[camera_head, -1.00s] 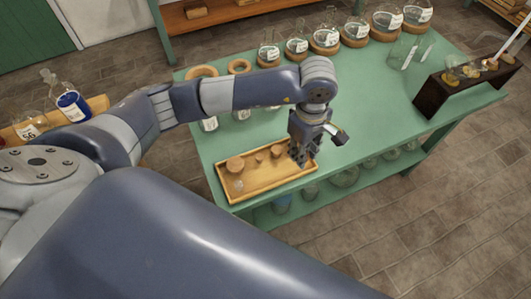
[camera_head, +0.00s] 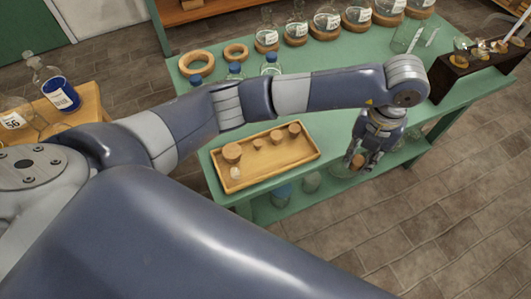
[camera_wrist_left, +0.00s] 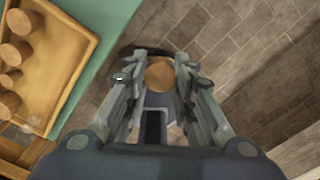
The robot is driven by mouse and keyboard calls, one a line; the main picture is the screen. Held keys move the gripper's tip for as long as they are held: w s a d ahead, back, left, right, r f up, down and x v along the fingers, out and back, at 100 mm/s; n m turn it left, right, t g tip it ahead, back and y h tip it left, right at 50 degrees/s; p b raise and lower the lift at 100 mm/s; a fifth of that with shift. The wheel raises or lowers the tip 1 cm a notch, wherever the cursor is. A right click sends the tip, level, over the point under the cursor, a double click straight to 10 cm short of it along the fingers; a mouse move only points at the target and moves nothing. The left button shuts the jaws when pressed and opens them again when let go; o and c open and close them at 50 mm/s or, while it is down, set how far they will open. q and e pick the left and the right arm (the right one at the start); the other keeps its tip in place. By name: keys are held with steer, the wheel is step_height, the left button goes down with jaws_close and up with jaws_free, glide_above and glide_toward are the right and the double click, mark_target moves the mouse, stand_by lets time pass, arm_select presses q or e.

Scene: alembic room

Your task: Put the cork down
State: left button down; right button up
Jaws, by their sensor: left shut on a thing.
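My left gripper (camera_head: 360,160) is shut on a brown cork (camera_head: 356,162). The cork also shows between the fingers in the left wrist view (camera_wrist_left: 160,74), with floor behind it. The gripper points down just past the green table's front edge, to the right of the wooden tray (camera_head: 268,164) and apart from it. Several other corks of different sizes stand in the tray, among them a large one (camera_head: 231,152). The tray also shows at the left of the left wrist view (camera_wrist_left: 62,50). My right gripper is not in view.
The green table (camera_head: 335,118) has free room right of the tray. Glass flasks on cork rings line its back edge, and a dark rack (camera_head: 455,83) stands at the right. Blue-capped bottles (camera_head: 271,66) stand behind my arm. Glassware sits on the lower shelf.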

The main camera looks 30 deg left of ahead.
arm_select(q)
steer(key=shift+d+n, duration=0.15)
steer(key=shift+n, duration=0.25)
steer(key=shift+a, duration=0.25)
steer(key=a+p, duration=0.1)
steer(key=a, duration=0.4)
steer(key=a+f+p, duration=0.1)
steer(key=a+p, duration=0.1)
steer(key=a, duration=0.3)
steer(key=s+a+p, duration=0.1)
steer(key=a, duration=0.4)
steer(key=shift+a+f+p, duration=0.15)
steer(key=shift+f+p, duration=0.05)
steer(key=shift+p, duration=0.2)
step_height(320, 180, down, 4)
steer(key=shift+r+p, duration=0.25)
steer(key=shift+p, duration=0.3)
steer(key=shift+f, duration=0.1)
steer(key=shift+f, duration=0.15)
steer(key=c, duration=1.3)
jaws_free()
steer(key=shift+c, duration=0.2)
